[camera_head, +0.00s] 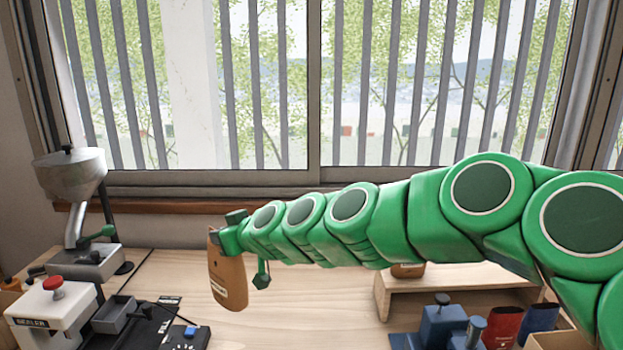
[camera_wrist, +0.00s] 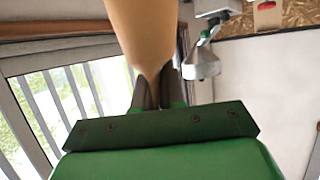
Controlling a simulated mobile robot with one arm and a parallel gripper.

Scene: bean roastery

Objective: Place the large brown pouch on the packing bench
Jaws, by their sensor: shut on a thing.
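A large brown pouch (camera_head: 228,284) with a pale label hangs upright over the pale wooden packing bench (camera_head: 275,325) in the head view. My gripper (camera_head: 222,232) is shut on the top of the pouch. In the wrist view, the pouch (camera_wrist: 145,35) narrows to where it is pinched between my gripper's two dark fingers (camera_wrist: 160,90). The pouch looks held near the bench top; I cannot tell whether its bottom edge touches the wood.
A hopper machine (camera_head: 72,180), a white sealer (camera_head: 55,310) with a red button and a black pad (camera_head: 150,322) stand at left. A wooden riser (camera_head: 450,280) with a brown item (camera_head: 408,270), blue tools (camera_head: 442,325) and a red pouch (camera_head: 502,326) stand at right. The middle front is clear.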

